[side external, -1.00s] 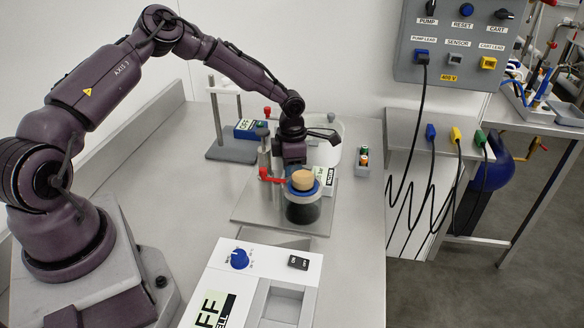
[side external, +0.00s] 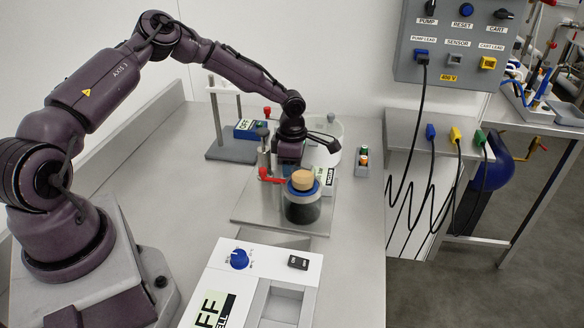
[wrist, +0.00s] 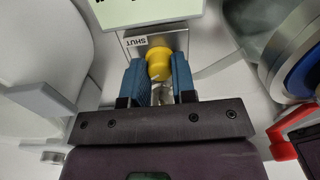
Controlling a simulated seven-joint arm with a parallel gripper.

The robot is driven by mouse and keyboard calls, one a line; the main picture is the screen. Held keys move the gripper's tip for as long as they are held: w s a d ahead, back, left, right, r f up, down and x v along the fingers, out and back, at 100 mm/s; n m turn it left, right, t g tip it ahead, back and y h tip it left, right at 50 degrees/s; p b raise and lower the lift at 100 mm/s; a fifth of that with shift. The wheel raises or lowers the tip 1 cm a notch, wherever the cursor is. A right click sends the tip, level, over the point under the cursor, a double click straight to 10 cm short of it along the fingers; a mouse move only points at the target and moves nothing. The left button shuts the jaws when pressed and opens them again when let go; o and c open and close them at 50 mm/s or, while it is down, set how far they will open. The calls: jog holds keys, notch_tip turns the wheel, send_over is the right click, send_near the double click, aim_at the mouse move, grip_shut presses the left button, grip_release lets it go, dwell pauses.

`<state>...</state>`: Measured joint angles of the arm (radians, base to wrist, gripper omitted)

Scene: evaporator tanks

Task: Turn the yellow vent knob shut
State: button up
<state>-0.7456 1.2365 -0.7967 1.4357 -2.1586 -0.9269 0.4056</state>
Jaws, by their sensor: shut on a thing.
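The yellow vent knob (wrist: 158,64) sits between the two blue fingers of my gripper (wrist: 160,82) in the wrist view. The fingers are shut on its sides. A small label reading SHUT (wrist: 137,41) is on the grey block just beyond the knob. In the side external view my gripper (side external: 289,160) points down behind the dark vessel with the tan top, and the knob is hidden there.
A dark vessel with a tan top (side external: 303,204) stands close in front of my gripper. A red handle (side external: 271,178) sticks out to its left. A white round tub (side external: 325,150) stands behind. A white console (side external: 250,285) lies in the foreground.

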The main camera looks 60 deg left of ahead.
jog(key=o, duration=0.9)
jog(key=shift+r, duration=0.1)
notch_tip(320, 180, up, 13)
jog(key=shift+w+a+f, duration=0.1)
jog(key=shift+w+a, duration=0.05)
